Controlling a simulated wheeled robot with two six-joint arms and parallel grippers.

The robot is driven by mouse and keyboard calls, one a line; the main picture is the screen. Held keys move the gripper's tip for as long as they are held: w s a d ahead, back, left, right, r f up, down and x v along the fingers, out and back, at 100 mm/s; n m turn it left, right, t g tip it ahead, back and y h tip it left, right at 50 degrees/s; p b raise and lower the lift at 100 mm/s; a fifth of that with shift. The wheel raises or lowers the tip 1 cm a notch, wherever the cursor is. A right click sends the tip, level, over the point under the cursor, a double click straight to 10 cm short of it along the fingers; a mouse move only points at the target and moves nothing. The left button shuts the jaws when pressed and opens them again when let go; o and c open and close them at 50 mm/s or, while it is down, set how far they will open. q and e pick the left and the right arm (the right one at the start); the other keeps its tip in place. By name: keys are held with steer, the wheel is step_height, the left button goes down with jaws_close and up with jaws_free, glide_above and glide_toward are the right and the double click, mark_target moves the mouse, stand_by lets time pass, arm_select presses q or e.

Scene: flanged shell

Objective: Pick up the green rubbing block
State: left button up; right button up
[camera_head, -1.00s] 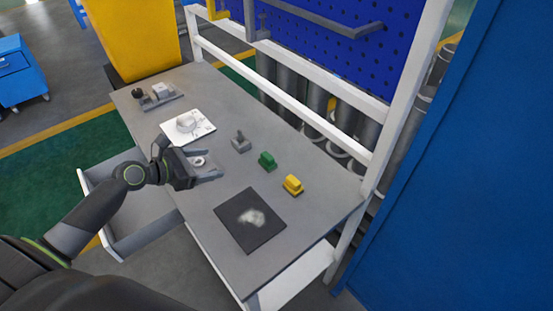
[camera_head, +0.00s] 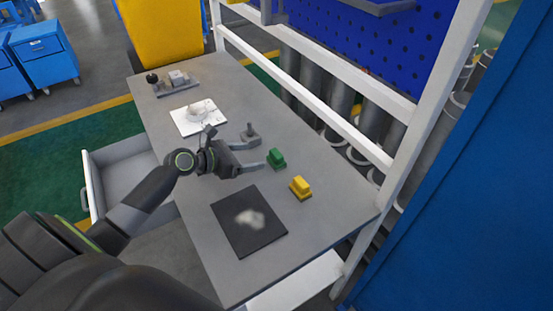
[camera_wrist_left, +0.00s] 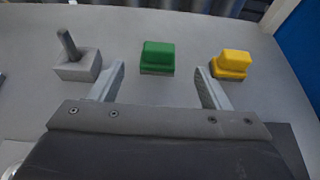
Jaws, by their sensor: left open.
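The green rubbing block (camera_head: 276,158) stands on the grey workbench, between a grey block with a post (camera_head: 250,137) and a yellow block (camera_head: 300,187). My left gripper (camera_head: 264,155) is open and empty, with its fingers pointing toward the green block. In the left wrist view the green block (camera_wrist_left: 157,57) shows between and beyond the two fingertips of my left gripper (camera_wrist_left: 161,76). The fingers look apart from it. The grey block (camera_wrist_left: 77,62) is to its left and the yellow block (camera_wrist_left: 231,64) to its right. My right gripper is not in view.
A dark square mat (camera_head: 226,206) with a pale smudge lies nearer me on the bench. A white plate with a round part (camera_head: 184,121) and a small grey fixture (camera_head: 163,90) sit farther left. An open drawer (camera_head: 122,168) juts out. A white frame (camera_head: 345,128) borders the back.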

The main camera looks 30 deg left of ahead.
mark_target(275, 154)
arm_select(q)
steer(key=x, duration=1.2)
steer(key=shift+w+d+f+p, duration=0.1)
steer(key=shift+w+f+p, duration=0.2)
steer(key=shift+w, duration=0.05)
steer(key=c, duration=1.1)
